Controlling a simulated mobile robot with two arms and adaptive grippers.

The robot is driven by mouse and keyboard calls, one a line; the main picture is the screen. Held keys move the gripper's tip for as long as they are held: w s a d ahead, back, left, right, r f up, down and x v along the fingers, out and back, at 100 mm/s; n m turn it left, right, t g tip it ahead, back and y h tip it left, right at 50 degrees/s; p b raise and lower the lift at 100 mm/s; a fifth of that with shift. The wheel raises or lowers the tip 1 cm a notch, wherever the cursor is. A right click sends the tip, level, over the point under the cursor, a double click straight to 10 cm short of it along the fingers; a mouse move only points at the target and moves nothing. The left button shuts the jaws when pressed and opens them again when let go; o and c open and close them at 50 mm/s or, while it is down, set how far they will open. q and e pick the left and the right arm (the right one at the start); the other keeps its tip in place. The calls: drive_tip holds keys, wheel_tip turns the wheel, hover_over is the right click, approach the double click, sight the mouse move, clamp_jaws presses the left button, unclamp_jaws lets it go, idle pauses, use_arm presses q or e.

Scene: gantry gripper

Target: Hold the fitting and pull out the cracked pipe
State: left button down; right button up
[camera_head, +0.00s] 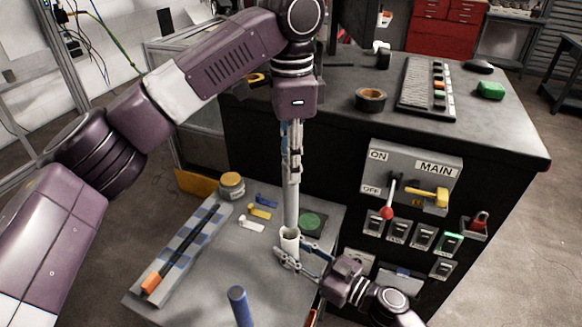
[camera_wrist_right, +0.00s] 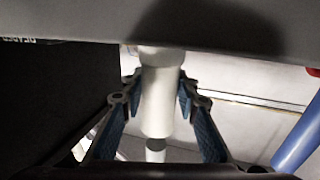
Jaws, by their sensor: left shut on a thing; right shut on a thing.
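A long pale grey pipe (camera_head: 291,205) stands upright above the bench. My left gripper (camera_head: 291,165) comes down from above and is shut on its upper part. The pipe's lower end meets a white cylindrical fitting (camera_head: 290,240); how deep it sits inside cannot be told. My right gripper (camera_head: 291,256) reaches in from the lower right and is shut on the fitting. In the right wrist view the fitting (camera_wrist_right: 158,100) lies between the two blue-padded fingers, with a narrower pale piece at its lower end. No crack is visible.
The grey bench (camera_head: 205,290) holds a long tray (camera_head: 187,248), a yellow-lidded jar (camera_head: 231,186), small coloured clips, a green disc (camera_head: 312,222) and an upright blue rod (camera_head: 240,306). A black cabinet with a switch panel (camera_head: 412,176) stands close on the right.

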drive_tip(key=o, duration=1.2)
drive_tip(key=shift+d, duration=0.1)
